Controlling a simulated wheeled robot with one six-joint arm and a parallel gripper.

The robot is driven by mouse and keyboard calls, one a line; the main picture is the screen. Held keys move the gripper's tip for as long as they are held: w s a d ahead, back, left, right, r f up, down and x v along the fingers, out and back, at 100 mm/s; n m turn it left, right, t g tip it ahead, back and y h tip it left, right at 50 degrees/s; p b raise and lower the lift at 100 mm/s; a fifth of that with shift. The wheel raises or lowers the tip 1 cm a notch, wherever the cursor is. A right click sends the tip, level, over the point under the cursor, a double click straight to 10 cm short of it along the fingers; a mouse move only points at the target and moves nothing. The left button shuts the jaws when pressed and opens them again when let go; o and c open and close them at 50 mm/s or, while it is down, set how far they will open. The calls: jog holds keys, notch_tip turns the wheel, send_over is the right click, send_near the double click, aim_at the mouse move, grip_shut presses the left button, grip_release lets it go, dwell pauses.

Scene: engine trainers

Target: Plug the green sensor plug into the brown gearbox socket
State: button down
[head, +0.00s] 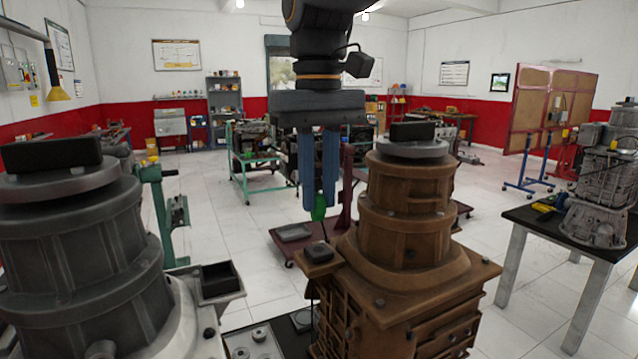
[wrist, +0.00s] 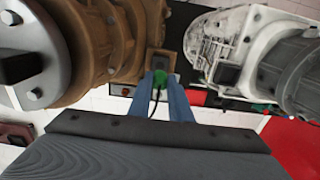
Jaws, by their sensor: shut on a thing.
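The green sensor plug (head: 319,209) is held between the tips of the two blue fingers of my gripper (head: 318,196). In the wrist view the green plug (wrist: 163,80) also shows between the fingers, with a dark cable running back from it. The brown gearbox (head: 408,215) stands to the right of my gripper in the head view. Its socket (head: 319,252) is a dark block on a brown ledge at its left side. The plug is above this socket and apart from it. In the wrist view the brown socket (wrist: 158,62) lies just beyond the plug, partly hidden by it.
A grey gearbox (head: 85,250) with its own dark socket box (head: 217,279) stands at the left. A table (head: 560,228) with another engine is at the right. The air around my gripper is clear.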

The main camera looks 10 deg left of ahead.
aim_at(320, 220)
jog(key=shift+f+b, duration=1.6)
jog(key=shift+f, duration=0.55)
jog(key=shift+s+d+p, duration=0.1)
jog(key=shift+p, duration=0.85)
dwell(0.4)
jog(key=shift+f, duration=0.6)
dwell(0.5)
jog(key=c, duration=1.5)
grip_release()
jog(key=shift+c, duration=0.2)
notch_tip(320, 220, up, 8)
jog(key=b, duration=0.2)
jog(key=shift+f+b, duration=0.15)
jog(key=shift+b, duration=0.2)
